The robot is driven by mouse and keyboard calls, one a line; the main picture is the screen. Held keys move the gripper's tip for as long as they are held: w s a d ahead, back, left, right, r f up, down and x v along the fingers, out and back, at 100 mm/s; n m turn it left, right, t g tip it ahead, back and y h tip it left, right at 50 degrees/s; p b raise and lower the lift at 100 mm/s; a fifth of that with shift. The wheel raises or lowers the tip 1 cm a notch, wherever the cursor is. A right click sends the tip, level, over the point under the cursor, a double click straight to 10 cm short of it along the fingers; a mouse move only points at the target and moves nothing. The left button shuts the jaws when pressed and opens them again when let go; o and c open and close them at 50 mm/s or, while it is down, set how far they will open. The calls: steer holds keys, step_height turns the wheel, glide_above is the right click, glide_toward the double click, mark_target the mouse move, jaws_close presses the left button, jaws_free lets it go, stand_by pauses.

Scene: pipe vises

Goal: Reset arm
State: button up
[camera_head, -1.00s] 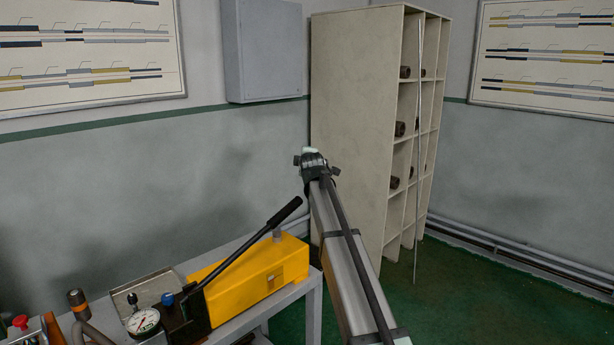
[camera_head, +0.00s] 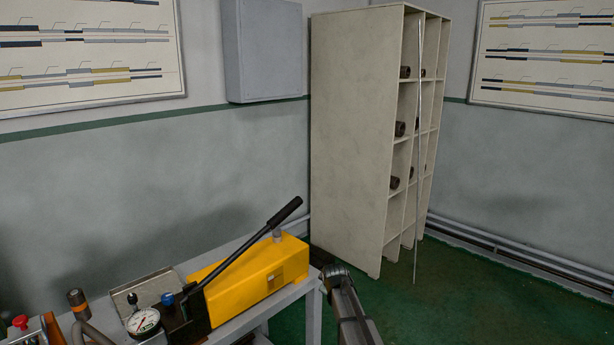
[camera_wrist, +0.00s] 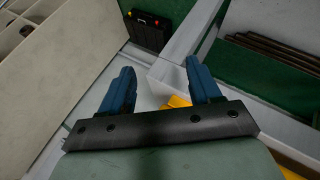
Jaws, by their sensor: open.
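My gripper (camera_wrist: 160,66) shows in the wrist view as two blue fingers held well apart on a dark bar. It is open, with nothing between the fingers. A small piece of something yellow (camera_wrist: 177,101) shows beyond them, partly hidden by the dark bar. In the head view, part of my arm is at the bottom, right of the bench, and the gripper's fingers cannot be made out there.
A bench (camera_head: 312,290) at the lower left carries a yellow hand pump (camera_head: 262,272) with a raised black lever and a gauge (camera_head: 143,321). A tall shelf (camera_head: 350,130) holding pipe pieces stands behind. Green floor (camera_head: 460,295) is clear at right.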

steer(key=s+d+f+m+g, duration=0.3)
steer(key=s+f+g, duration=0.1)
steer(key=s+f, duration=1.05)
steer(key=s+d+f+m+g, duration=0.3)
steer(key=s+f, duration=1)
steer(key=s, duration=0.2)
steer(key=s+d+f+m+g, duration=0.1)
steer(key=s+f+m+g, duration=0.1)
steer(key=s, duration=1)
steer(key=s+f+m+g, duration=0.1)
steer(key=s+f+g, duration=0.1)
steer(key=s, duration=1)
steer(key=s+d+f+m+g, duration=0.1)
steer(key=s+f+m+g, duration=0.1)
steer(key=s, duration=1.1)
steer(key=shift+d+f+m+g, duration=0.3)
steer(key=shift+f+g, duration=0.3)
steer(key=shift+g, duration=0.5)
